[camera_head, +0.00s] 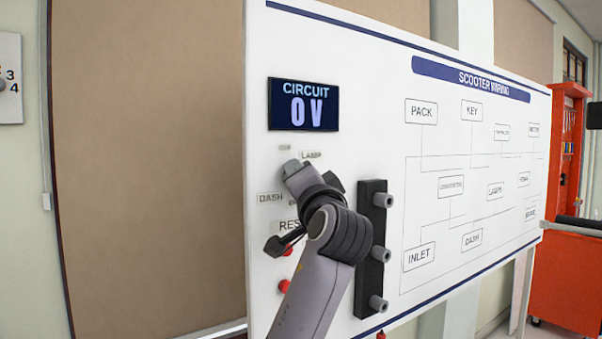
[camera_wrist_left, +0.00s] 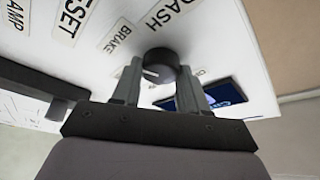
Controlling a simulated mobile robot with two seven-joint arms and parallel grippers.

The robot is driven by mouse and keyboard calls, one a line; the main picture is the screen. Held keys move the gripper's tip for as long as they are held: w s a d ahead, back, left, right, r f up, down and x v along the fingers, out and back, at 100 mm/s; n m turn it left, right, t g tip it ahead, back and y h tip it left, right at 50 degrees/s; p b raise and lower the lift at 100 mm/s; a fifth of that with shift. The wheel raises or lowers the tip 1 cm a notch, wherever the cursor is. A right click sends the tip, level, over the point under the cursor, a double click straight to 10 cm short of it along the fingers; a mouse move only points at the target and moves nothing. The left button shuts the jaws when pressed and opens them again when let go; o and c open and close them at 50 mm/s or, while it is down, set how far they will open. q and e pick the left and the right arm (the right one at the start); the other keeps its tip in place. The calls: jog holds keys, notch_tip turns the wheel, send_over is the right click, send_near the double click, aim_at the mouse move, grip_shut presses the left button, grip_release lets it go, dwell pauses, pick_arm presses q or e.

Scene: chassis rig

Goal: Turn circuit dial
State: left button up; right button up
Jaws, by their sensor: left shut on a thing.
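The circuit dial (camera_wrist_left: 160,66) is a black round knob with a white mark, seen in the left wrist view on the white board. My left gripper (camera_wrist_left: 159,72) is shut on it, one finger on each side. The white mark shows at the knob's left part, and I cannot tell which label it points to. Labels DASH (camera_wrist_left: 175,14), BRAKE (camera_wrist_left: 125,37) and RESET (camera_wrist_left: 75,18) are near it. In the head view my left arm hides the dial. The circuit display (camera_head: 303,105) above reads 0 V. My right gripper is not in view.
A black bar with several grey knobs (camera_head: 375,250) stands out from the board (camera_head: 470,270) just right of my left arm. Red buttons (camera_head: 284,286) sit below the RESET label. A wiring diagram covers the board's right side. An orange cabinet (camera_head: 560,270) stands at the far right.

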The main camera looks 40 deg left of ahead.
pick_arm(q)
jog(key=shift+f+m+h, duration=0.1)
jog(key=shift+m+h, duration=0.2)
jog(key=shift+m, duration=0.3)
jog(key=o, duration=1.1)
jog(key=shift+c, duration=0.2)
jog(key=b+v, duration=0.2)
jog(key=v, duration=0.5)
